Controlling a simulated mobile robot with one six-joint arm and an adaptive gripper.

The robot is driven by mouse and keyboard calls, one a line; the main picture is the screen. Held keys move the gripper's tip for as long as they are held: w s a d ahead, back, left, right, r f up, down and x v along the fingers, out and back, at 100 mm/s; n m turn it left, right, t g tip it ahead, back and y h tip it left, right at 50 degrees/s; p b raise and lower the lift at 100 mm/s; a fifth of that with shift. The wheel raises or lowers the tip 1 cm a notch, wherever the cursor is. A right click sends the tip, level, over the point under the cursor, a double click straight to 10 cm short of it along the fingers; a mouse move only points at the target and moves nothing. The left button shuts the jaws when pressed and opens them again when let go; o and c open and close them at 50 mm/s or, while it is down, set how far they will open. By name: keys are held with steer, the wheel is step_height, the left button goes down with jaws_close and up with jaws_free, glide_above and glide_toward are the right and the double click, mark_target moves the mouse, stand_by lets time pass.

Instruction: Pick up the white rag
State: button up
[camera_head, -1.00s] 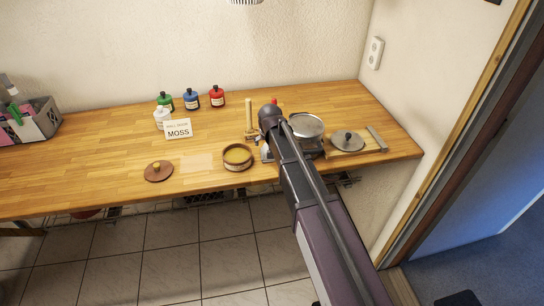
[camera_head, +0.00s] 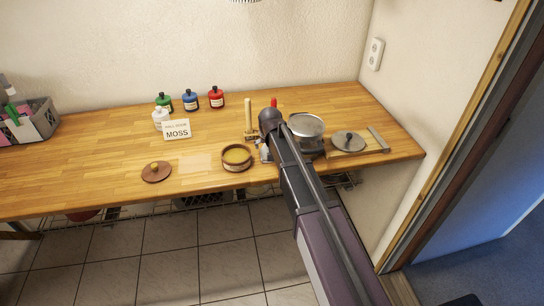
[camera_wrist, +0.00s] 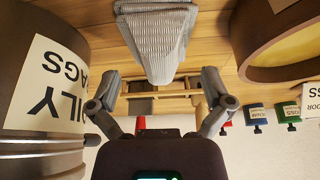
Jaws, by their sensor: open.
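The wrist view appears upside down. A pale grey-white, ribbed cloth, which looks like the white rag (camera_wrist: 156,42), lies bunched on the wooden bench top. My gripper (camera_wrist: 160,82) is open and empty, its two fingers spread to either side of the rag's narrow end and apart from it. In the head view my arm hides the gripper's fingers. Only a small pale patch that may be the rag (camera_head: 265,153) shows at the arm's left edge.
A dark can labelled for oily rags (camera_wrist: 45,75) stands close to one finger. A round brown tub (camera_head: 236,159) is on the other side. A wooden stand (camera_head: 249,120) is behind. The left bench is mostly clear.

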steer(key=shift+b+x, duration=0.9)
steer(key=shift+x, duration=0.4)
steer(key=c, duration=1)
